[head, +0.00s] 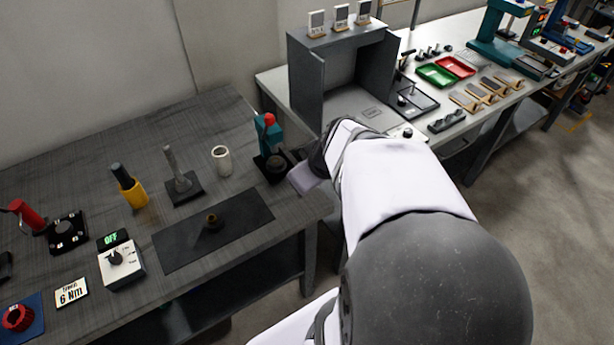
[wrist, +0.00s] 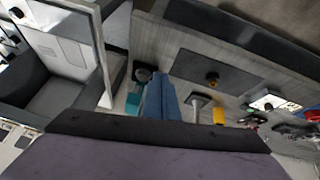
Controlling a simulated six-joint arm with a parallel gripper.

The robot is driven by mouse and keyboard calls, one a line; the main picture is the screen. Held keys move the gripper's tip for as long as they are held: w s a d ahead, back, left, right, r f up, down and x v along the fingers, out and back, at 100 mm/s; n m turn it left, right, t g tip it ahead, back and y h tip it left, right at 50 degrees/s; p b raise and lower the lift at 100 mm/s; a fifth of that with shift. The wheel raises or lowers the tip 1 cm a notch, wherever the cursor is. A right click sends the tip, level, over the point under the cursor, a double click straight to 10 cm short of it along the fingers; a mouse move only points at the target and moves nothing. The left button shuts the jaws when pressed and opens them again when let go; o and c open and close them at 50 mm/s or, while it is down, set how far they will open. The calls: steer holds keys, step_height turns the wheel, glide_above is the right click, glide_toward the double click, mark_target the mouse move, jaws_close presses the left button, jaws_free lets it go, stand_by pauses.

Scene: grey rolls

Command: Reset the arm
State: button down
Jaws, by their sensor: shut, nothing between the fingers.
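My gripper (head: 302,178) is at the end of my arm, by the right edge of the dark grey workbench (head: 60,165) in the head view. It is close to a teal-and-black press (head: 270,160) with a red top; I cannot tell whether they touch. My arm hides part of the gripper. In the wrist view, the blue fingers of my gripper (wrist: 156,82) are shut and empty, with the bench behind them.
A grey open cabinet (head: 305,82) stands on the light bench just beyond my gripper. The dark bench holds a white cup (head: 221,160), a yellow-based tool (head: 133,192), a dark mat (head: 180,243) and a white control box (head: 121,265).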

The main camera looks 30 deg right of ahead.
stand_by(0.3)
steer(key=s+a+f+m+g, duration=0.35)
steer(key=s+f+m, duration=0.25)
steer(key=s+m, duration=0.2)
steer(key=a+f+n+g, duration=0.2)
steer(key=a+n, duration=0.4)
steer(key=a, duration=0.3)
steer(key=shift+s+f+y, duration=0.3)
steer(key=shift+s+f, duration=0.05)
steer(key=shift+f, duration=0.1)
steer(key=shift+g, duration=0.25)
stand_by(0.7)
step_height(320, 180, down, 16)
steer(key=b, duration=1.6)
